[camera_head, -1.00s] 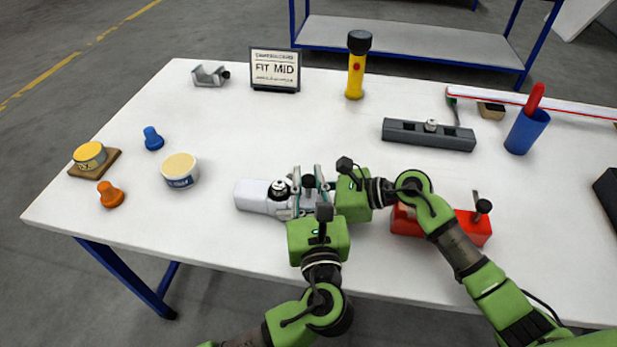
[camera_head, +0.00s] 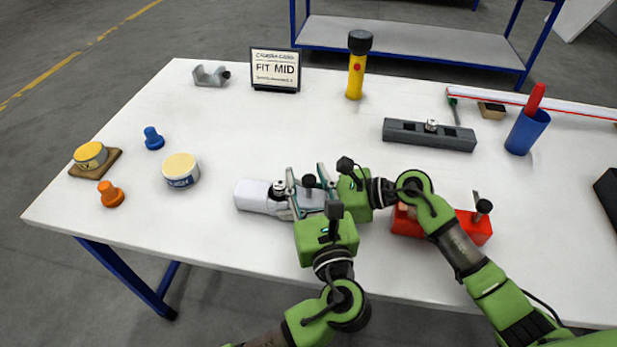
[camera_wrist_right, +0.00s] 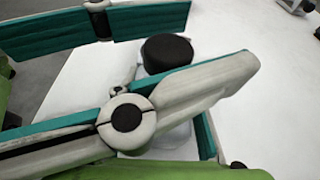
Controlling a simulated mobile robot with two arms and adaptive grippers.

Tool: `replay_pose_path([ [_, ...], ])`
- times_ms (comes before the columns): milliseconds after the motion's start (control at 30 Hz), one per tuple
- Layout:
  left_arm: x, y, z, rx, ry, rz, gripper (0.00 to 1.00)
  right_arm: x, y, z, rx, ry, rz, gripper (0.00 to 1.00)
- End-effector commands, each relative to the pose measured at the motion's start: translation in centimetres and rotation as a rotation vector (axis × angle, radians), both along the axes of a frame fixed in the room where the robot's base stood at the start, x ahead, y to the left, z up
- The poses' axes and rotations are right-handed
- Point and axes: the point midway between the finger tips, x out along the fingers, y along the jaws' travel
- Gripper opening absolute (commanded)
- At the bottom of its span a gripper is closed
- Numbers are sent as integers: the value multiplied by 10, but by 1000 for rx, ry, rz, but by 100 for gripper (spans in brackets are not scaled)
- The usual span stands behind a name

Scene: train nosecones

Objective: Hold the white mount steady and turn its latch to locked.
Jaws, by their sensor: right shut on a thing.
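The white mount (camera_head: 252,197) lies on the table with its plain end to the left; it also shows in the right wrist view (camera_wrist_right: 88,80). Its black latch knob (camera_head: 310,181) stands on its right part, clear in the right wrist view too (camera_wrist_right: 166,52). My left gripper (camera_head: 305,171) reaches up over the mount, fingers apart, one on each side of the knob. I cannot tell if they touch it. My right gripper (camera_head: 318,205) comes in from the right and is shut on the mount's right part. Its fingertips are mostly hidden by the left fingers.
A red block (camera_head: 470,228) stands close under my right arm. A white tub (camera_head: 181,171), orange knob (camera_head: 111,194) and blue knob (camera_head: 153,138) stand left. A grey rail (camera_head: 430,135), flashlight (camera_head: 356,65) and sign (camera_head: 274,70) stand behind. The table between is clear.

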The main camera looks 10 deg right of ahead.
Motion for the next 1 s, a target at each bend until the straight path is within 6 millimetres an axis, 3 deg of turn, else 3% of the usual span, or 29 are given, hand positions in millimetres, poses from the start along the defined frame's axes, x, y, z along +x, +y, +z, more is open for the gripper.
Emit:
replay_pose_path([
  [367, 0, -2, 0, 0, -2, -55, 37, -1, 2, 0, 1, 2, 3, 12],
  [1000, 1, 0, 1, 6, -4, -511, 37, 0, 1, 0, 0, 1, 1, 12],
])
